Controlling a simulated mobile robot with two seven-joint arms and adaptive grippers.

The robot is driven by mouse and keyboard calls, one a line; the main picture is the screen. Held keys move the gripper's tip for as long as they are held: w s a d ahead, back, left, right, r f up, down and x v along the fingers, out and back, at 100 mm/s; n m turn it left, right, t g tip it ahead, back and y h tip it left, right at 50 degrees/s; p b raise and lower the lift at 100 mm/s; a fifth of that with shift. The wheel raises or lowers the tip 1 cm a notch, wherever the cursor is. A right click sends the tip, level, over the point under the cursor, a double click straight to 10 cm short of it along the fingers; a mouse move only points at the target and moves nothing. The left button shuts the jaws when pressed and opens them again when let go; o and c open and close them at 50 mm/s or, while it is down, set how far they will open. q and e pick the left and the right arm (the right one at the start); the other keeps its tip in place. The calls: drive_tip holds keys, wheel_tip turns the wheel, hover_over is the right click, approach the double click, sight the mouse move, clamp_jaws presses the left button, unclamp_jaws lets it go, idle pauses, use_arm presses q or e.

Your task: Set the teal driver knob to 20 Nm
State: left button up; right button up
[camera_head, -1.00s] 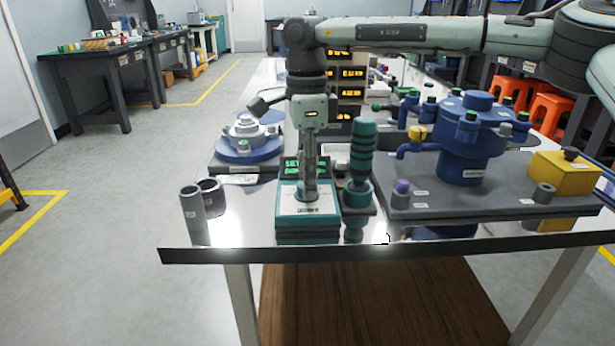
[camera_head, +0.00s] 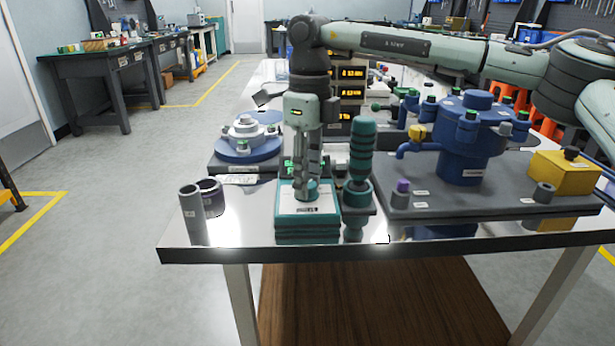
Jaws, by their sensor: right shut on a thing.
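The teal setting box (camera_head: 322,208) with a white top plate stands near the table's front edge. My right gripper (camera_head: 307,190) points straight down over it and is shut on the small teal knob (camera_head: 311,197) on its top. The fingers hide most of the knob. The box's display, behind the gripper, is largely covered, so its value cannot be read. The teal driver (camera_head: 361,152) stands upright in its holder just right of the box. My left gripper is not in view.
Two grey cylinders (camera_head: 191,211) stand left of the box. A blue turntable fixture (camera_head: 247,147) is behind left. A blue vessel (camera_head: 468,150) on a grey plate and a yellow box (camera_head: 566,174) are at right. Amber displays (camera_head: 351,92) stand behind my arm.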

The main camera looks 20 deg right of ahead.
idle(0.4)
drive_tip(key=o, duration=1.2)
drive_tip(key=shift+c, duration=0.2)
wheel_tip(320, 180, up, 12)
drive_tip(key=shift+w+d, duration=0.15)
drive_tip(key=shift+w, duration=0.1)
